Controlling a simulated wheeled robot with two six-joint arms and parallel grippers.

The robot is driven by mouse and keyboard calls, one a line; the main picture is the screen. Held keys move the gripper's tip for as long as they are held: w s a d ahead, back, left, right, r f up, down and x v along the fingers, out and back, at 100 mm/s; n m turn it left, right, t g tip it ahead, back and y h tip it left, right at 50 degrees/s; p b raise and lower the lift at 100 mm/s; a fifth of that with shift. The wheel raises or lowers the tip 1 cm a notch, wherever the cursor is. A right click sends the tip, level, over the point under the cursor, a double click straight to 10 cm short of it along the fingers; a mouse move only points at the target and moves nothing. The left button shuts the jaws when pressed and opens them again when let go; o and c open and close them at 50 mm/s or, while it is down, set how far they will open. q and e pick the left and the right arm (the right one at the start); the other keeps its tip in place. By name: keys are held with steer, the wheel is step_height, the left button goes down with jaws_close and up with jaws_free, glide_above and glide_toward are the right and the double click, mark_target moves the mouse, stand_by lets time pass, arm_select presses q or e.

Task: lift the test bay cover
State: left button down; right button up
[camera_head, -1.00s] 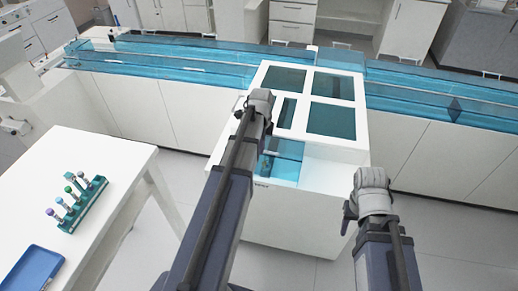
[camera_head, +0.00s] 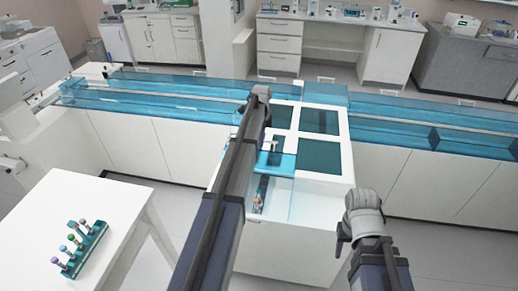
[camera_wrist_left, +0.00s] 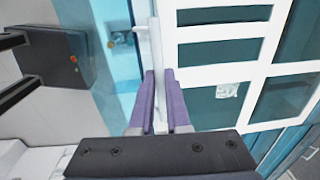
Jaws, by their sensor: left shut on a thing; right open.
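The test bay cover (camera_head: 281,163) is a translucent blue panel at the near left of the white cabinet (camera_head: 318,194). It appears tilted up, and the bay shows open in front of it. A small orange-brown item (camera_head: 258,200) is visible inside. In the left wrist view, my left gripper (camera_wrist_left: 157,74) is shut on a slim white bar (camera_wrist_left: 156,45) beside blue panelling (camera_wrist_left: 110,45). In the head view, my left arm hides the fingers and part of the bay. My right gripper (camera_head: 341,236) is open and empty, to the right of the cabinet front.
Dark teal windows (camera_head: 320,121) in a white frame cover the cabinet top. Blue clear-walled track (camera_head: 415,128) runs to both sides. A white table (camera_head: 120,215) at the left holds a teal rack (camera_head: 82,252) of several capped tubes. Floor at the right is free.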

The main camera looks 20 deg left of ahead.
arm_select(q)
steer(key=w+a+f+b, duration=0.1)
steer(key=w+a, duration=0.1)
steer(key=w, duration=0.5)
steer(key=shift+w, duration=0.5)
steer(key=c, duration=1.3)
jaws_free()
steer(key=o, duration=0.4)
steer(key=shift+w+f, duration=0.1)
steer(key=shift+w, duration=0.05)
steer(key=shift+s, duration=0.2)
